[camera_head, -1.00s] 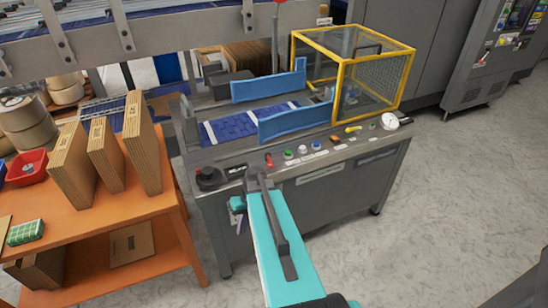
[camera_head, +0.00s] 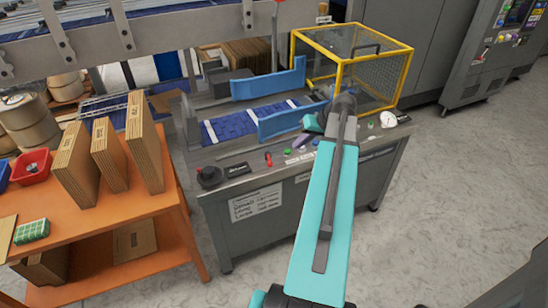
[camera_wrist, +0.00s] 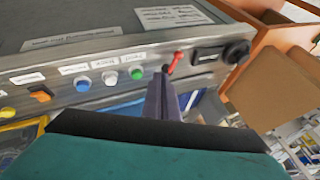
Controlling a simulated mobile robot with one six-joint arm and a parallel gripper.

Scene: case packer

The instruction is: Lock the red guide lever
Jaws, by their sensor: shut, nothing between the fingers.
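The red guide lever (camera_head: 268,159) stands on the front control ledge of the grey machine, near its left end. It also shows in the wrist view (camera_wrist: 173,63), tilted, just beyond my fingertips. My gripper (camera_head: 293,150) is over the ledge, to the right of the lever in the head view, its purple fingers partly hidden by my arm. In the wrist view my gripper (camera_wrist: 165,73) is shut and empty, its tips beside the lever's dark lower end. I cannot tell whether they touch it.
A black knob (camera_head: 208,177) sits left of the lever. Green (camera_wrist: 137,74), white (camera_wrist: 109,78) and blue (camera_wrist: 83,84) buttons and an orange switch (camera_wrist: 41,96) line the ledge. Blue guide rails (camera_head: 282,123) and a yellow-framed cage (camera_head: 340,95) stand behind. An orange table (camera_head: 100,205) is at left.

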